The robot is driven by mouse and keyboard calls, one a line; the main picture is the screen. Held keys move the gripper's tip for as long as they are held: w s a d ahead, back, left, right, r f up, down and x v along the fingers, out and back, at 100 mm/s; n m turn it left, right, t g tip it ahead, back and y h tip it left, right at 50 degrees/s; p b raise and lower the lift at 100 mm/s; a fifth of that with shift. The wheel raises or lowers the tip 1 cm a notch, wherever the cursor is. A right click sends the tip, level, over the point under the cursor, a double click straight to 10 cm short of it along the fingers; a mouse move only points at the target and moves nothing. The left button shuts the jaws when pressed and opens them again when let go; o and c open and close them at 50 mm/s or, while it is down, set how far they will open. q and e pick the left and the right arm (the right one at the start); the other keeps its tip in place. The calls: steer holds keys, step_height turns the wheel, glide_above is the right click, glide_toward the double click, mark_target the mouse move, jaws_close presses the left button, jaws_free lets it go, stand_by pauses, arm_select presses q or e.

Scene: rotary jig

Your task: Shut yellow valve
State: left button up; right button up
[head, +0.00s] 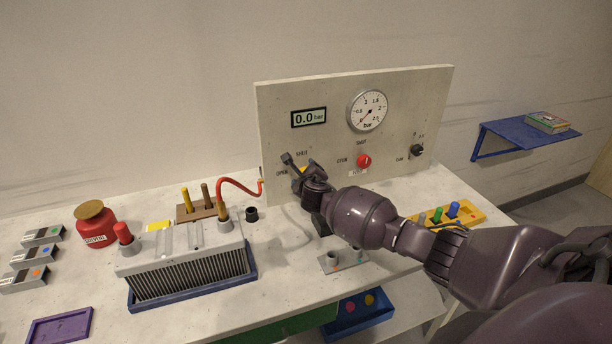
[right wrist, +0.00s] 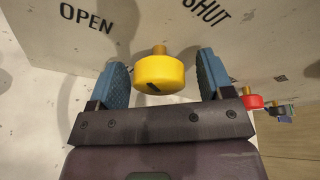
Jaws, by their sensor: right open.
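The yellow valve (right wrist: 160,73) is a round knob on a short stem from the panel, between the printed words OPEN and SHUT. A small dark mark shows on its face. My right gripper (right wrist: 163,78) is open, with one blue finger pad on each side of the knob and a visible gap to both. In the head view my right gripper (head: 300,164) is at the panel's lower left, and only a bit of the yellow valve (head: 304,169) shows past it. My left gripper is not in view.
The upright panel (head: 420,100) carries a 0.0 bar display (head: 309,117), a dial gauge (head: 367,110), a red valve (head: 364,160) and a black knob (head: 417,150). A red hose (head: 235,182) runs to the panel's left edge, near a finned block (head: 190,270) and a red canister (head: 95,228).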

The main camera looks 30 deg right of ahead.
steer(key=c, duration=0.9)
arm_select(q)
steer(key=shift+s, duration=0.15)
arm_select(e)
steer(key=shift+c, duration=0.2)
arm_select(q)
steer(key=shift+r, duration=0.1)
arm_select(e)
steer(key=m+y+p, duration=0.1)
steer(key=p, duration=0.1)
steer(key=shift+m+p, duration=0.3)
steer(key=shift+m, duration=0.1)
steer(key=shift+m+y+p, duration=0.4)
steer(key=shift+m+p, duration=0.15)
steer(key=shift+m, duration=0.05)
steer(key=shift+m+y+p, duration=0.35)
steer(key=shift+m+y, duration=0.15)
steer(key=shift+m, duration=0.5)
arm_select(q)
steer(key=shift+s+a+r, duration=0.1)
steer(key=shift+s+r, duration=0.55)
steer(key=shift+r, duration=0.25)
arm_select(e)
steer(key=shift+f+m+t+y, duration=0.1)
steer(key=shift+m+t+y, duration=0.3)
steer(key=shift+m+y, duration=0.7)
steer(key=shift+m+h, duration=0.3)
steer(key=shift+m, duration=0.1)
